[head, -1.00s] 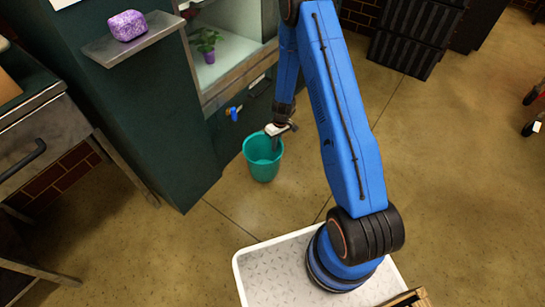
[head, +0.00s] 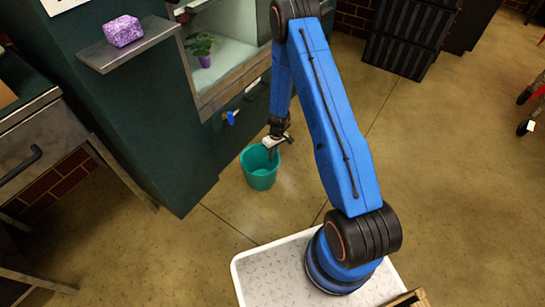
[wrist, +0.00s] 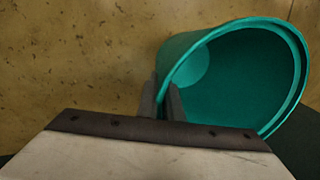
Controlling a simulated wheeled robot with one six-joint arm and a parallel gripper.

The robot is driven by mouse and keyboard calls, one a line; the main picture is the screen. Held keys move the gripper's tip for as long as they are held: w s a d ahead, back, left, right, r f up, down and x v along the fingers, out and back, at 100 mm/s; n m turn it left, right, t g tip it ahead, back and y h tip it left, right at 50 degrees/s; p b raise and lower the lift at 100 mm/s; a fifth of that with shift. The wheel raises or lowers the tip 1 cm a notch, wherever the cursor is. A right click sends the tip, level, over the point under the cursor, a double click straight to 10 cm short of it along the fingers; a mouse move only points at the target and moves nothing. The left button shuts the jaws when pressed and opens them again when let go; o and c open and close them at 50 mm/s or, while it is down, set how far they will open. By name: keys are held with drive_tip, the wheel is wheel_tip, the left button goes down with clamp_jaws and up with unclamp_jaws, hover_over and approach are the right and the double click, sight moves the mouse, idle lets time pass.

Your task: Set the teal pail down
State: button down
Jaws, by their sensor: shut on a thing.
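The teal pail (head: 260,172) is upright or nearly so in the head view, low over or on the floor in front of the dark green cabinet. I cannot tell whether its base touches the floor. My gripper (head: 271,152) is at the pail's upper right rim, pointing down. In the wrist view the pail (wrist: 240,75) shows its empty inside. There my gripper (wrist: 163,100) is shut on the rim, one finger outside the wall and one inside.
A blue-handled tap (head: 230,118) sticks out of the cabinet behind the pail. A shelf (head: 130,48) with a purple block (head: 123,31) juts out above left. A potted plant (head: 203,48) stands in the cabinet's recess. Open floor (head: 440,170) lies to the right.

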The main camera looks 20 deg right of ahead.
drive_tip(key=c, duration=1.9)
unclamp_jaws()
wheel_tip(320, 180, up, 31)
drive_tip(key=s+t, duration=0.1)
drive_tip(key=s+r+m+t, duration=0.1)
drive_tip(key=s+r, duration=0.3)
drive_tip(key=r, duration=0.4)
drive_tip(key=s+r, duration=0.4)
drive_tip(key=r, duration=0.3)
drive_tip(key=shift+s+d+r+m+t+h, duration=0.2)
drive_tip(key=shift+s+r+m+t, duration=0.35)
drive_tip(key=shift+s+r, duration=3.25)
drive_tip(key=shift+s+d+r+m+t+h, duration=0.1)
drive_tip(key=shift+s+r+m+t+h, duration=0.9)
drive_tip(key=shift+s, duration=4.85)
drive_tip(key=shift+s+d+r+m+t+y, duration=0.15)
drive_tip(key=shift+s+r+y, duration=0.25)
drive_tip(key=shift+s+r, duration=3.65)
drive_tip(key=shift+s+f, duration=0.8)
